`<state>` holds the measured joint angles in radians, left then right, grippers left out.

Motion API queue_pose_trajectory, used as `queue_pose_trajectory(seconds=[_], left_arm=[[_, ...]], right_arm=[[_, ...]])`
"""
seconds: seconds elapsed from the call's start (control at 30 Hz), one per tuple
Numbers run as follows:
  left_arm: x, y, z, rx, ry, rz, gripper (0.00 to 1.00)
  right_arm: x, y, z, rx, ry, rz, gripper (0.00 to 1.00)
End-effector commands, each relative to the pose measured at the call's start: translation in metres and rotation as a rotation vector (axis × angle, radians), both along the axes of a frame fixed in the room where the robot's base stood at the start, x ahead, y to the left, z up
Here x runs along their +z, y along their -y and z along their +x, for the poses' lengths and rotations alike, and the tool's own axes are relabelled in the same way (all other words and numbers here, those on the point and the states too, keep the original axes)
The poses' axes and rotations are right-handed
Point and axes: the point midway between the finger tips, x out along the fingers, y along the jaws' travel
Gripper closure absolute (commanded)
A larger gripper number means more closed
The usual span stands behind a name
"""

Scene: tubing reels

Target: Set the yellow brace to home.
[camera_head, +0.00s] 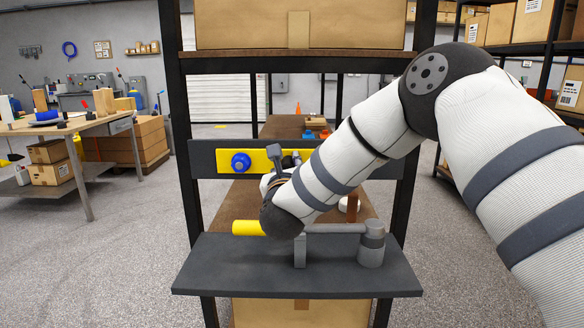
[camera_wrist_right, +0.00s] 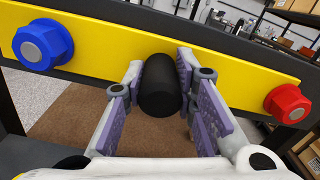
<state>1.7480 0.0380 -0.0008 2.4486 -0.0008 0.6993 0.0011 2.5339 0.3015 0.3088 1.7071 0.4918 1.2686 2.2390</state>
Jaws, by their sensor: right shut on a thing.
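A yellow bar (camera_head: 213,160) lies across a dark crossbeam of the rack. It carries a blue hex knob (camera_head: 241,163) at its left end, and the wrist view shows a red hex knob (camera_wrist_right: 288,104) at its right end. A black round grip (camera_wrist_right: 162,88) stands out in front of the bar between the knobs. My right gripper (camera_wrist_right: 160,75) is shut on this grip, one pad on each side. In the head view my right wrist hides most of that gripper and the bar's right part. My left gripper is not in view.
Below, a dark shelf (camera_head: 230,272) carries a horizontal grey rod (camera_head: 335,228) with a yellow end (camera_head: 248,228), a post (camera_head: 300,252) and a grey cylinder (camera_head: 371,250). My right forearm passes above it. Black rack uprights (camera_head: 178,130) flank the work area. A workbench (camera_head: 90,125) stands far left.

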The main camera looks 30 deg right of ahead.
Motion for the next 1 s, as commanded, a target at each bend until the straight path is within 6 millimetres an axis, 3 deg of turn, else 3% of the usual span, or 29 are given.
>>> queue_pose_trajectory(seconds=[0.03, 0.1, 0.47, 0.8, 1.0], left_arm=[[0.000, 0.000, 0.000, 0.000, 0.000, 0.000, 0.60], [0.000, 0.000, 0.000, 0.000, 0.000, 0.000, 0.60], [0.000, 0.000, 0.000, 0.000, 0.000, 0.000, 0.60], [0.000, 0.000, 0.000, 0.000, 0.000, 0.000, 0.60], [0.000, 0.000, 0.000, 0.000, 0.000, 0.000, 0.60]], right_arm=[[0.000, -0.003, 0.001, 0.009, -0.001, 0.002, 0.70], [0.000, -0.003, 0.001, 0.009, -0.001, 0.002, 0.54], [0.000, -0.005, -0.005, 0.007, -0.002, 0.002, 0.54], [0.000, -0.051, -0.077, 0.010, -0.003, 0.002, 0.54], [0.000, -0.064, -0.099, 0.008, -0.002, 0.001, 0.54]])
